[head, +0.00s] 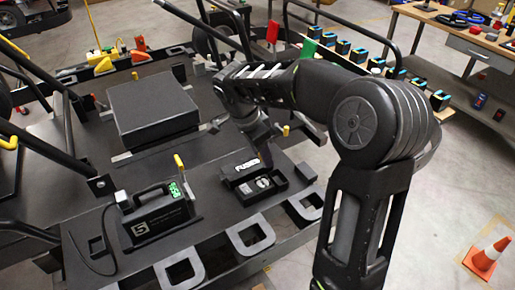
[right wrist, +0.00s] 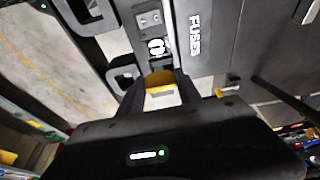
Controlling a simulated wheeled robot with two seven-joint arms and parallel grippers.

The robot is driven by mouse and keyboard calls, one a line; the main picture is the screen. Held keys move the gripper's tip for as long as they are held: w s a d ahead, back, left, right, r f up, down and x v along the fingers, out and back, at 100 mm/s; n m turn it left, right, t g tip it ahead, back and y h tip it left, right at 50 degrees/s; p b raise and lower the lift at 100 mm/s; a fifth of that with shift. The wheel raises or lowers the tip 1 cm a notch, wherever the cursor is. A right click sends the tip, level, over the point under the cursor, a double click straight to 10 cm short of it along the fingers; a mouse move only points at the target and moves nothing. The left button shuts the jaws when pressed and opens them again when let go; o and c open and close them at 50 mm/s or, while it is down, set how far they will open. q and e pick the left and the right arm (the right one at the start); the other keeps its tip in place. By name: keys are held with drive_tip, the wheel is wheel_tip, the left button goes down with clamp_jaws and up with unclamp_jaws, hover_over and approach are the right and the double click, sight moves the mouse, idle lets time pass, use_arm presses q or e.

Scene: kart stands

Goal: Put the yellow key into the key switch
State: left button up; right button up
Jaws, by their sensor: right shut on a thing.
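My right gripper (head: 264,157) reaches down over the open black fuse box (head: 308,174), whose lid reads FUSES. In the right wrist view my right gripper (right wrist: 160,88) is shut on the yellow key (right wrist: 160,78), which shows between the dark fingers. A round black-and-white part (right wrist: 157,47), seemingly the key switch, sits in the box just beyond the key. The key looks apart from it, but the gap's depth is hard to tell. In the head view the key is too small to make out. My left gripper is not in view.
A black unit with a green display (head: 160,217) and a cable stands left of the fuse box. A flat dark box (head: 152,105) lies behind. Black tubes rise around the stand. A workbench (head: 465,45) stands at right, with an orange cone (head: 487,254) on the floor.

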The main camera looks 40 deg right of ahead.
drive_tip(key=b, duration=0.6)
hover_over(264, 182)
drive_tip(key=a, duration=0.1)
drive_tip(key=shift+a+f, duration=0.1)
drive_tip(key=shift+f, duration=2.85)
drive_tip(key=shift+f+b, duration=1.45)
drive_tip(key=shift+b, duration=0.2)
drive_tip(key=o, duration=1.4)
drive_tip(key=shift+r, duration=0.15)
